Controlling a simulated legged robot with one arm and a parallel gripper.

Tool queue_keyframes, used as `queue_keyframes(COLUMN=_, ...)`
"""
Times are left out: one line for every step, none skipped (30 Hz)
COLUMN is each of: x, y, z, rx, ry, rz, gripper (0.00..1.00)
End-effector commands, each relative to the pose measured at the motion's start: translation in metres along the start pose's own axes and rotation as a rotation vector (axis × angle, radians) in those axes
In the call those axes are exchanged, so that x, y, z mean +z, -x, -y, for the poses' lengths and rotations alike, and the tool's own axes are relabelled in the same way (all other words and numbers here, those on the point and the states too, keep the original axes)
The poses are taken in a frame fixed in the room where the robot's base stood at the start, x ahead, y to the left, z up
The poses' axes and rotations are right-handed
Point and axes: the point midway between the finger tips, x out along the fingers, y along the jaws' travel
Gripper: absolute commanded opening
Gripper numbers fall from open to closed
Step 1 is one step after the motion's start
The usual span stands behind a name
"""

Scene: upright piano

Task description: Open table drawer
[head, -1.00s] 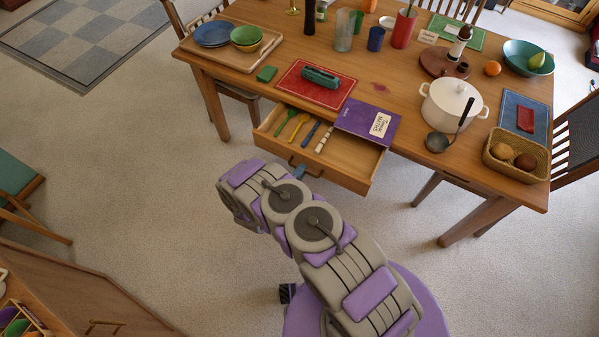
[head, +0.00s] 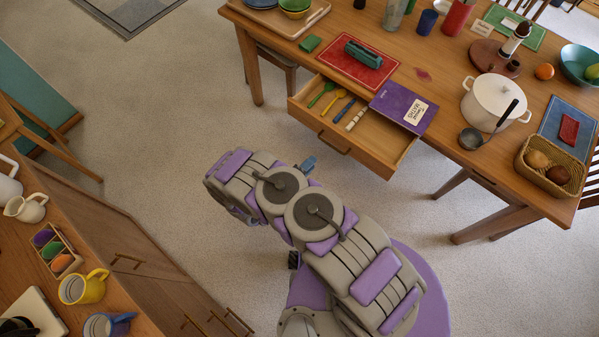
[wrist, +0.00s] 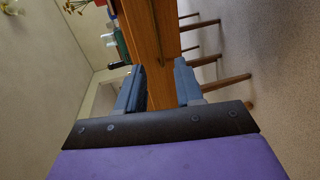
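The table drawer (head: 345,140) is pulled out from the wooden table (head: 450,138). Its dark handle (head: 334,144) is on the front panel, with nothing on it. In the head view a blue fingertip of my gripper (head: 308,164) shows below and left of the handle, apart from it; my arm hides the rest. In the wrist view my gripper (wrist: 159,88) has its two blue fingers spread, with clear space between them. A wooden front (wrist: 160,45), seen sideways, lies beyond the fingers.
The drawer holds a green spoon (head: 322,94), a yellow spoon and other utensils. A purple book (head: 404,107) overhangs the drawer's right part. A sideboard (head: 130,250) with mugs stands at lower left. Carpet (head: 180,100) left of the table is clear.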

Motion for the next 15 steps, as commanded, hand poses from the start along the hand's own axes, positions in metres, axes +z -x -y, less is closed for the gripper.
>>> queue_keyframes(x=-0.002, y=0.011, z=-0.001, rx=0.000, ry=0.001, rz=-0.006, gripper=0.36)
queue_keyframes(x=-0.002, y=0.016, z=-0.001, rx=0.000, ry=0.001, rz=-0.005, gripper=0.36)
queue_keyframes(x=-0.002, y=0.023, z=-0.001, rx=0.000, ry=0.000, rz=-0.005, gripper=0.36)
queue_keyframes(x=-0.001, y=0.028, z=-0.001, rx=0.000, ry=0.000, rz=-0.004, gripper=0.36)
queue_keyframes(x=-0.001, y=0.032, z=-0.001, rx=0.000, ry=0.000, rz=-0.004, gripper=0.36)
queue_keyframes(x=-0.001, y=0.037, z=-0.001, rx=0.000, ry=0.000, rz=-0.004, gripper=0.36)
queue_keyframes(x=-0.001, y=0.041, z=-0.001, rx=0.000, ry=0.000, rz=-0.004, gripper=0.36)
queue_keyframes(x=-0.001, y=0.043, z=-0.001, rx=0.000, ry=0.000, rz=-0.003, gripper=0.36)
queue_keyframes(x=-0.001, y=0.047, z=0.000, rx=0.000, ry=-0.001, rz=-0.003, gripper=0.36)
queue_keyframes(x=-0.001, y=0.049, z=0.000, rx=0.000, ry=-0.001, rz=-0.003, gripper=0.36)
queue_keyframes(x=-0.001, y=0.051, z=0.000, rx=0.000, ry=-0.001, rz=-0.003, gripper=0.36)
queue_keyframes(x=-0.001, y=0.052, z=0.000, rx=0.000, ry=-0.001, rz=-0.002, gripper=0.36)
queue_keyframes(x=0.000, y=0.053, z=0.000, rx=0.000, ry=-0.001, rz=-0.001, gripper=0.36)
queue_keyframes(x=0.000, y=0.054, z=0.000, rx=0.000, ry=-0.001, rz=-0.001, gripper=0.36)
queue_keyframes(x=0.000, y=0.054, z=0.000, rx=0.000, ry=-0.001, rz=0.000, gripper=0.36)
